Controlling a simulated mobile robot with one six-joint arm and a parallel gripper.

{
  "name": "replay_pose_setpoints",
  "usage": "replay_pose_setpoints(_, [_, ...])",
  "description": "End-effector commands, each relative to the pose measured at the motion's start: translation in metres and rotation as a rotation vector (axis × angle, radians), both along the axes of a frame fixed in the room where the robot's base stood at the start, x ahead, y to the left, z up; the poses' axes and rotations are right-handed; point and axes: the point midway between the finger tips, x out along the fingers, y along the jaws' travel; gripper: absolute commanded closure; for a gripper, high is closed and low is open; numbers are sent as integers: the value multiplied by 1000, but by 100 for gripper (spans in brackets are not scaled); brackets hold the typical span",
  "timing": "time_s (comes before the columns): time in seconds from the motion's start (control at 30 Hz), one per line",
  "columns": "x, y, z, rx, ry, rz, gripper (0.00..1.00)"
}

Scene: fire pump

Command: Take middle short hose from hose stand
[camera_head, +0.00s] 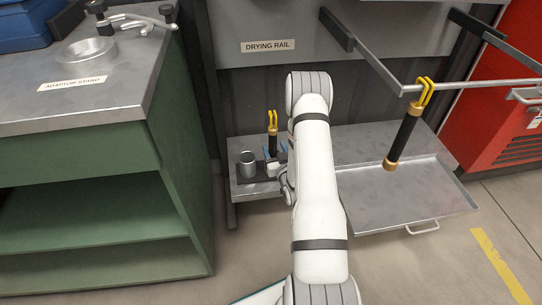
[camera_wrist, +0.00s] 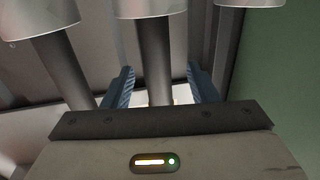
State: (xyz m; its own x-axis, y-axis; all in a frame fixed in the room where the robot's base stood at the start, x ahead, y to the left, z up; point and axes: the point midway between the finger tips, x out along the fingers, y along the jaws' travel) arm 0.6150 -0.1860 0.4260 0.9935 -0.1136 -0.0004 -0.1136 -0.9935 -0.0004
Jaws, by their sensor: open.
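In the head view, my gripper (camera_head: 275,152) is low at the hose stand (camera_head: 243,187). One metal hose end (camera_head: 248,160) shows there; my arm hides part of the stand.
A black piece with a yellow hook (camera_head: 272,136) stands close by my gripper. A similar hooked piece (camera_head: 406,130) hangs from the drying rail (camera_head: 465,86) above a metal tray (camera_head: 400,205). The green adaptor stand (camera_head: 80,155) is at left, a red cabinet (camera_head: 500,110) at right.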

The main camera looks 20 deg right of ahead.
Motion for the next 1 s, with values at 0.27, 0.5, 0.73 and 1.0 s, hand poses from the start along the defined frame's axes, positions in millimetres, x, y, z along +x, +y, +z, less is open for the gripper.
replay_pose_setpoints(0.27, [33, -8, -3, 0, -1, -5, 47])
replay_pose_setpoints(0.5, [35, -8, -1, 0, 0, -6, 47])
replay_pose_setpoints(0.73, [34, -9, -2, 0, 0, -7, 66])
replay_pose_setpoints(1.0, [34, -9, -2, 0, 0, -7, 88])
